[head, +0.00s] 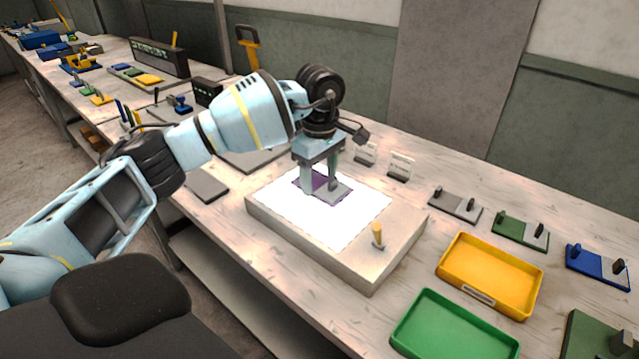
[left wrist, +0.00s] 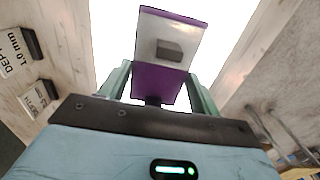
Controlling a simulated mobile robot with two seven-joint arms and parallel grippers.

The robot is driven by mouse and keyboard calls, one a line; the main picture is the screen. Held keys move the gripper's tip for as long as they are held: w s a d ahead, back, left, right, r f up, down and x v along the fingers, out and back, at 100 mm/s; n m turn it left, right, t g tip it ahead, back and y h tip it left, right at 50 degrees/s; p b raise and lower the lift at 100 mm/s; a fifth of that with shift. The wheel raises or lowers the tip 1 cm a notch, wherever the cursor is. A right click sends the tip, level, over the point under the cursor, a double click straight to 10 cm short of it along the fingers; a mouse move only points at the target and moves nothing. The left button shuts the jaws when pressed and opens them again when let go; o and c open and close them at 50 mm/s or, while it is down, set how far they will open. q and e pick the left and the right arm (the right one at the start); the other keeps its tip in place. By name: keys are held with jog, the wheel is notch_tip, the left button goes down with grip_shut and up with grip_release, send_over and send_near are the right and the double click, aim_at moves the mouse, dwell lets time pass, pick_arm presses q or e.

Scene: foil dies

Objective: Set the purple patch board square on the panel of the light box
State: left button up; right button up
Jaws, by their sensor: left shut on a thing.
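The purple patch board (head: 309,181) has a purple half and a grey half, with small dark knobs on top. In the head view it is over the glowing white panel (head: 300,214) of the light box (head: 388,266), toward the panel's back part. My left gripper (head: 322,188) points down and is shut on the board. The left wrist view shows the board (left wrist: 172,45) between the two green fingers (left wrist: 158,82), with the bright panel behind it. I cannot tell whether the board touches the panel. My right gripper is not in view.
A yellow tray (head: 490,277) and a green tray (head: 452,330) lie to the right. Grey, green and blue boards (head: 597,265) lie behind them. Small label cards (head: 400,165) stand behind the box.

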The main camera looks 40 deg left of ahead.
aim_at(320, 184)
pick_arm(q)
jog(key=shift+f, duration=1.2)
jog(key=shift+f, duration=0.2)
jog(key=o, duration=1)
notch_tip(320, 184, up, 12)
jog(key=shift+r, duration=0.2)
